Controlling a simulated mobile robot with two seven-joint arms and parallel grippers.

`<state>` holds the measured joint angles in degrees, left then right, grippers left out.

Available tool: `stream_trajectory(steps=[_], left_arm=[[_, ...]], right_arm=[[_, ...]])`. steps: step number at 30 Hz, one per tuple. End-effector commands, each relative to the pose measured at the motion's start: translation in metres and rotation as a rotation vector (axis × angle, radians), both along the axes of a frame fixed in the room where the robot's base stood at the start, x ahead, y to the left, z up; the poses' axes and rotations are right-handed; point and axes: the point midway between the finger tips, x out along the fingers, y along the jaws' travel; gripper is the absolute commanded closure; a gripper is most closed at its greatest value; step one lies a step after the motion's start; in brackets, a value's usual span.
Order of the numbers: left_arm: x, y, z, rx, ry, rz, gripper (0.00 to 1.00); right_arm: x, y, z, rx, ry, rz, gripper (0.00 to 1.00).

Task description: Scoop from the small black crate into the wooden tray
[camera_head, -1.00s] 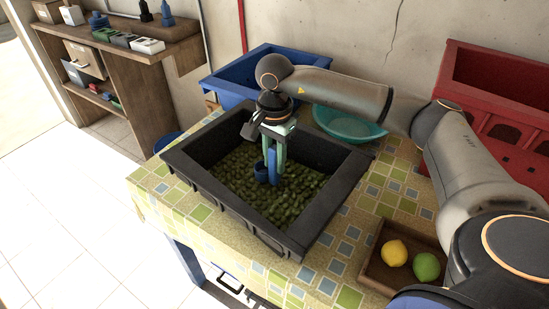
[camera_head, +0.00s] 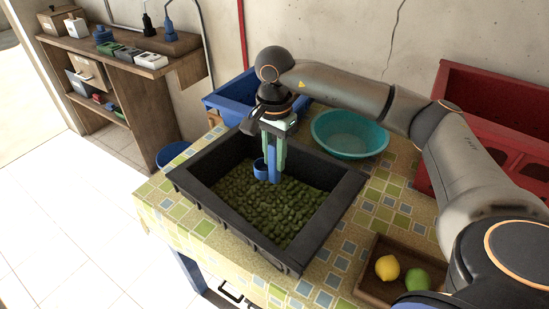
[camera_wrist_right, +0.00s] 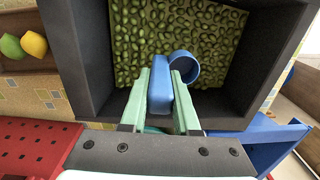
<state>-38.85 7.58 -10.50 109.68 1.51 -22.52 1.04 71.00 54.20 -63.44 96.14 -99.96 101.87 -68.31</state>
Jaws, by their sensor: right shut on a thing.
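The small black crate (camera_head: 228,222) stands on the tiled table and holds a bed of green, bean-like pieces (camera_head: 285,207). My right gripper (camera_head: 274,163) is over the rear part of this bed, pointing down. It is shut on the handle of a blue scoop (camera_head: 260,168), which has a round cup. In the right wrist view the scoop (camera_wrist_right: 184,67) shows between the pale green fingers, over the green pieces. I cannot tell whether its cup holds anything or touches the bed. A brown wooden tray (camera_head: 372,292) at the front right holds a yellow and a green fruit. My left gripper is not in view.
A teal bowl (camera_head: 350,136) stands behind the black crate, with a blue crate (camera_head: 228,100) at the back left and a red crate (camera_head: 480,85) at the back right. My right arm spans above the table's right side. A wooden shelf (camera_head: 150,85) stands farther left.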

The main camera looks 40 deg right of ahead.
Motion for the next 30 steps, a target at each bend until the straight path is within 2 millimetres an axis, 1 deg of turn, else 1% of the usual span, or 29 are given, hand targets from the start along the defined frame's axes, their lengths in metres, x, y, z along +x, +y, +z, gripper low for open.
stream_trajectory(steps=[1,19,22,30], left_arm=[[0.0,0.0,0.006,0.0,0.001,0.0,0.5],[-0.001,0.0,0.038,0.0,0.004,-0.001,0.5],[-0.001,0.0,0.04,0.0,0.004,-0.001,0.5],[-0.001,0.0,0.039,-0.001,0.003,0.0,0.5]], right_arm=[[0.0,0.0,0.008,0.0,-0.001,0.0,1.0],[0.0,0.0,0.055,0.0,-0.001,0.0,1.0],[0.0,0.0,0.058,0.0,-0.001,0.0,1.0],[0.0,0.0,0.057,0.0,-0.001,0.0,1.0]])
